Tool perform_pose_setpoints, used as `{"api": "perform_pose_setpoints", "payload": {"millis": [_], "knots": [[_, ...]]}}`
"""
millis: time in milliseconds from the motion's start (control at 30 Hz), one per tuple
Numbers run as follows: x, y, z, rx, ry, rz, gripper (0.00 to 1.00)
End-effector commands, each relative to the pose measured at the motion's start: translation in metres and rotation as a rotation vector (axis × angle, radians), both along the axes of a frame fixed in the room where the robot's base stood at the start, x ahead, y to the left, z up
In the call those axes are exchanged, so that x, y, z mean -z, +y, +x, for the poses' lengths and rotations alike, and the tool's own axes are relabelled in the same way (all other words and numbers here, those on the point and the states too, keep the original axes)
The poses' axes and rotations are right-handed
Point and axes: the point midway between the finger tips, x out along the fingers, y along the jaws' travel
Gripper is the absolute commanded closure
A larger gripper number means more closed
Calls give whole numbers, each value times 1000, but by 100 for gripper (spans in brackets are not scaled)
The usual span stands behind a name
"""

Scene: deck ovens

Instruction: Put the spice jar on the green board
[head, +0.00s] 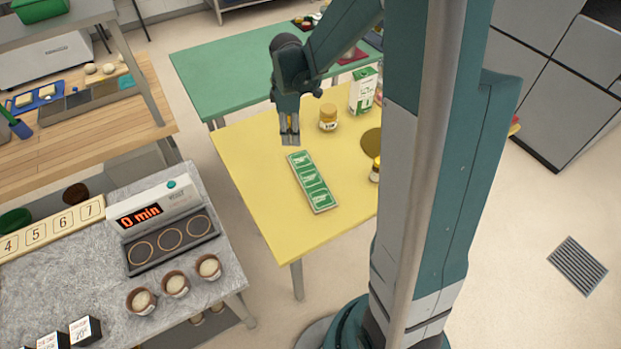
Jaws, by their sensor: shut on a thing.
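My gripper (289,141) points down over the yellow table, left of the jars and just behind a flat green board. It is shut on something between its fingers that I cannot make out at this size. The green board (304,172) is long and narrow, with a pale edge and white-printed panels, and it lies flat. A jar with a yellow lid (328,117) stands upright to the right of my gripper, apart from it. Another yellow-lidded jar (375,169) is partly hidden by my arm. I cannot tell which jar is the spice jar.
A white-and-green carton (363,91) stands behind the jars on the yellow table (262,193). A dark yellow round thing (371,141) lies near my arm. A green table (225,74) adjoins behind. The yellow table's left and front parts are clear. A grey counter (75,270) stands at left.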

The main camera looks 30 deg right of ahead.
Motion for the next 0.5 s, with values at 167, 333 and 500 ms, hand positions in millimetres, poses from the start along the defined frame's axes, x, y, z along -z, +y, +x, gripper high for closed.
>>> {"api": "perform_pose_setpoints", "payload": {"millis": [167,333,500], "knots": [[1,-10,-44,96,0,0,88],[3,-14,-74,162,0,0,88],[4,-17,-89,197,0,0,88]]}}
